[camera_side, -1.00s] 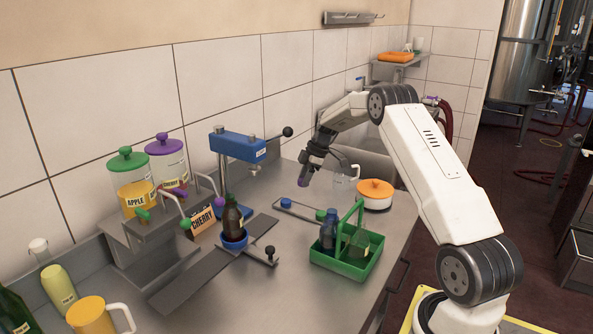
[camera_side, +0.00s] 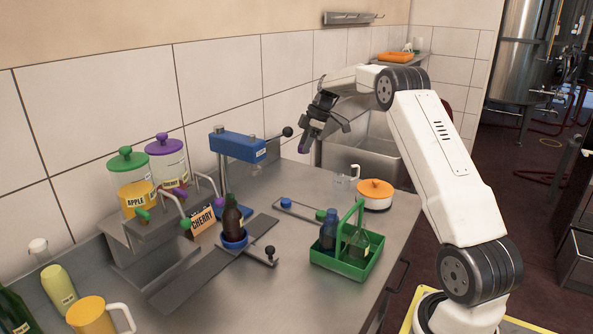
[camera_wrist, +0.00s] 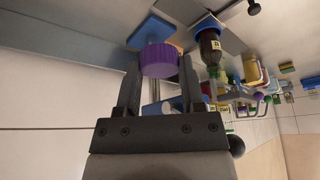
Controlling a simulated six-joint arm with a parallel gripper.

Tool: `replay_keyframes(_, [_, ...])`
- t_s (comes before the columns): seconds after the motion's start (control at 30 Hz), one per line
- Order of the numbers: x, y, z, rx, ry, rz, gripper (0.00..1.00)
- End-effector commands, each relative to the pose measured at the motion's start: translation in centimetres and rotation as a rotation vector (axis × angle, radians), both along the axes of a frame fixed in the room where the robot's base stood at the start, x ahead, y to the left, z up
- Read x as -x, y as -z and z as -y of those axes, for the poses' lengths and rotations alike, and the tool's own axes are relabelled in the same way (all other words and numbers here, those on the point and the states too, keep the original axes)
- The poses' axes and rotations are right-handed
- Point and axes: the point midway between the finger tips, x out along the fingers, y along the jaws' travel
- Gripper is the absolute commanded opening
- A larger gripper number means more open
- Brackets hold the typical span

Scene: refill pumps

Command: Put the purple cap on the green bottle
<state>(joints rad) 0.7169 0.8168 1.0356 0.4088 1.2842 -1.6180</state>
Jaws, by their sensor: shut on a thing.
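My gripper (camera_side: 310,142) is shut on the purple cap (camera_wrist: 160,60) and holds it in the air above the counter's far part. The ribbed cap sits between the fingertips in the wrist view. A green-tinted clear bottle (camera_side: 357,244) stands in the green carrier (camera_side: 343,266), beside a dark blue bottle (camera_side: 328,232).
The blue press (camera_side: 240,146) with a lever rises left of my gripper. A blue cap (camera_side: 286,202) lies on a rail. An orange-lidded pot (camera_side: 375,193) and glass jug (camera_side: 344,184) stand nearby.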

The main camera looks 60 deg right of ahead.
Motion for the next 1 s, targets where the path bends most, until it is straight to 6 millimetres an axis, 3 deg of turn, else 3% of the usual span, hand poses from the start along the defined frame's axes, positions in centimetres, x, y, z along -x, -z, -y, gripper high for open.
replay_keyframes(0.03, [-0.1, -1.9, 0.1, 0.005, -0.001, 0.005, 0.17])
replay_keyframes(0.17, [0.0, -5.7, 0.0, 0.002, 0.0, 0.004, 0.17])
replay_keyframes(0.5, [0.0, -10.3, 0.0, 0.001, 0.0, 0.002, 0.17])
replay_keyframes(0.77, [-2.2, -10.4, -4.1, 0.0, -0.071, 0.0, 0.17])
replay_keyframes(1.0, [-4.5, -10.4, -9.6, 0.0, -0.163, 0.001, 0.17])
